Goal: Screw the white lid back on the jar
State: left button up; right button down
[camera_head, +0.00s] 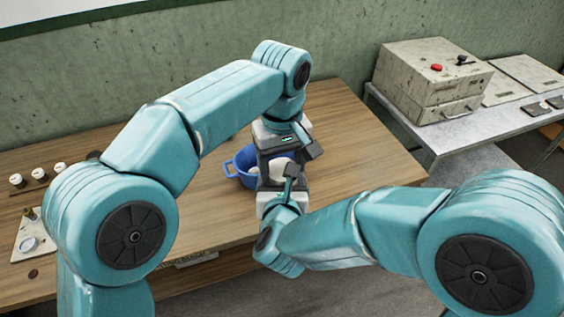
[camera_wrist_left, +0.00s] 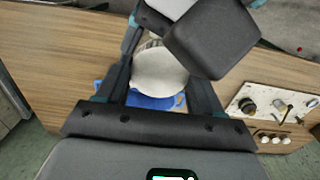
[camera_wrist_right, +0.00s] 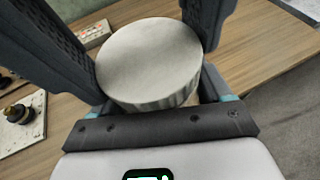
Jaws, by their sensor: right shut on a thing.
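The white lid (camera_wrist_right: 150,58), round with a ridged edge, sits between the fingers of my right gripper (camera_wrist_right: 150,55), which is shut on it. Its flat top shows in the right wrist view. A rounded white thing, seemingly this lid, also shows in the left wrist view (camera_wrist_left: 158,72). My left gripper (camera_head: 290,147) faces the right one from the far side; its fingers stand apart around the lid in its wrist view, and I see no clear grip. I cannot make out the jar; the lid and grippers hide what is below.
Small knobs (camera_head: 16,180) and a board with a gauge (camera_head: 30,243) lie at the left. A grey box with a red button (camera_head: 425,85) stands on a side table at the right. The table's right part is clear.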

pick_arm(q)
jog(key=shift+c, duration=0.6)
jog(key=m, duration=0.6)
jog(key=o, duration=1.2)
jog(key=shift+c, duration=0.2)
jog(key=shift+r, duration=2.3)
jog(key=shift+c, duration=0.3)
